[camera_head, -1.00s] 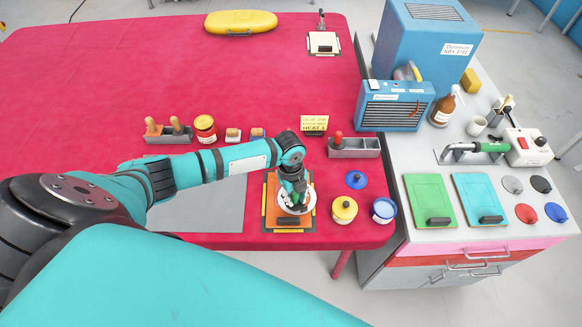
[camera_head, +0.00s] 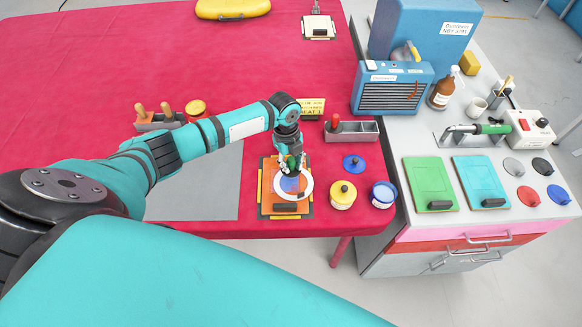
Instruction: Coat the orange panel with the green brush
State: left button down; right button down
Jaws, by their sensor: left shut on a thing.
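The orange panel (camera_head: 268,187) lies on a dark base with yellow edge strips, near the front edge of the red table. A white ring (camera_head: 307,190) lies over its middle, and a blue patch (camera_head: 289,184) shows inside the ring. My left gripper (camera_head: 290,169) points down over the far part of the ring and is shut on the green brush (camera_head: 291,161). Only a bit of the brush's green handle shows between the fingers. Its bristles are hidden, so I cannot tell whether they touch the panel. My right gripper is out of view.
A yellow-lidded jar (camera_head: 343,194) and an open blue jar (camera_head: 383,194) stand right of the panel, with a blue lid (camera_head: 354,163) behind. A grey holder (camera_head: 354,132) with a red-handled tool is farther back. A grey mat (camera_head: 200,185) lies left.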

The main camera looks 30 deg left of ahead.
pick_arm(q)
jog(key=shift+w+a+f+b, duration=0.1)
jog(key=shift+w+a+b, duration=0.2)
jog(key=shift+w+b, duration=0.2)
jog(key=shift+w+a+b, duration=0.3)
jog(key=shift+w+b, duration=0.1)
jog(key=shift+w, duration=0.15)
jog(key=shift+w+a+b, duration=0.3)
jog(key=shift+w, duration=0.15)
jog(key=shift+r, duration=0.2)
notch_tip(320, 180, up, 6)
jog(key=p, duration=0.5)
